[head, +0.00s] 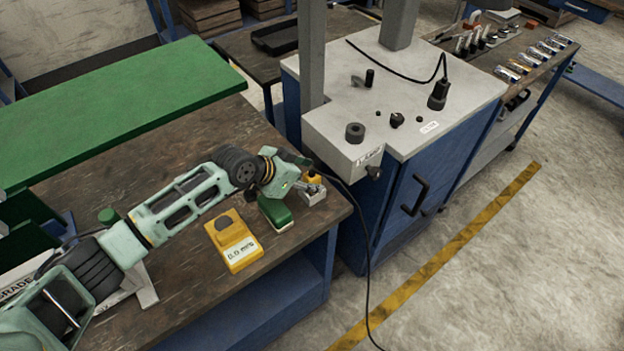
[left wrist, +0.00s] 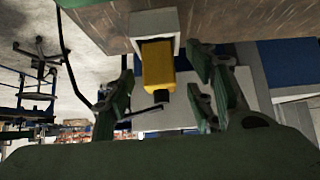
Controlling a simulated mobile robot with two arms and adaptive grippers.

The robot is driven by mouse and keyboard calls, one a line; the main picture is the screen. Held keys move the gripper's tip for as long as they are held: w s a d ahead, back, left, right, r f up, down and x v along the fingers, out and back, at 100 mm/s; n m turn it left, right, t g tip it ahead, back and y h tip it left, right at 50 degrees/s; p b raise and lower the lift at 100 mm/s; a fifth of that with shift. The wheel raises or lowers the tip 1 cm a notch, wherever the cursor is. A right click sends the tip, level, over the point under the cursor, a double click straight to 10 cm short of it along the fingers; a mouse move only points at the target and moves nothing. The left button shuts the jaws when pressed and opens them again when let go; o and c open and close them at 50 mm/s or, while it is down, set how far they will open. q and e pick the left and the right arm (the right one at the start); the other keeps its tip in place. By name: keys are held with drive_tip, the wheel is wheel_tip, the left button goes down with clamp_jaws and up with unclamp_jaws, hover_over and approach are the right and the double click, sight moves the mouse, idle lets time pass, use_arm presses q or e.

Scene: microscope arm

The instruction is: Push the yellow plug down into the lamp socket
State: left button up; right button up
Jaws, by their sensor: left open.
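The yellow plug (left wrist: 158,66) shows in the left wrist view with its far end at the mouth of the pale lamp socket (left wrist: 153,22). How deep it sits I cannot tell. In the head view a small part of the yellow plug (head: 313,177) shows above the grey socket block (head: 313,194), at the bench's right end. My left gripper (head: 303,180) is there, partly hiding the plug. In the left wrist view its open fingers (left wrist: 163,78) stand on either side of the plug, with visible gaps. My right gripper is not in view.
A yellow labelled box (head: 233,240) and a green block with a pale base (head: 275,211) stand beside my left gripper on the dark wooden bench (head: 190,285). A blue cabinet with a grey top (head: 415,130) stands close right. A black cable hangs between them.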

use_arm(q)
clamp_jaws()
idle(0.5)
drive_tip(key=shift+r, duration=0.1)
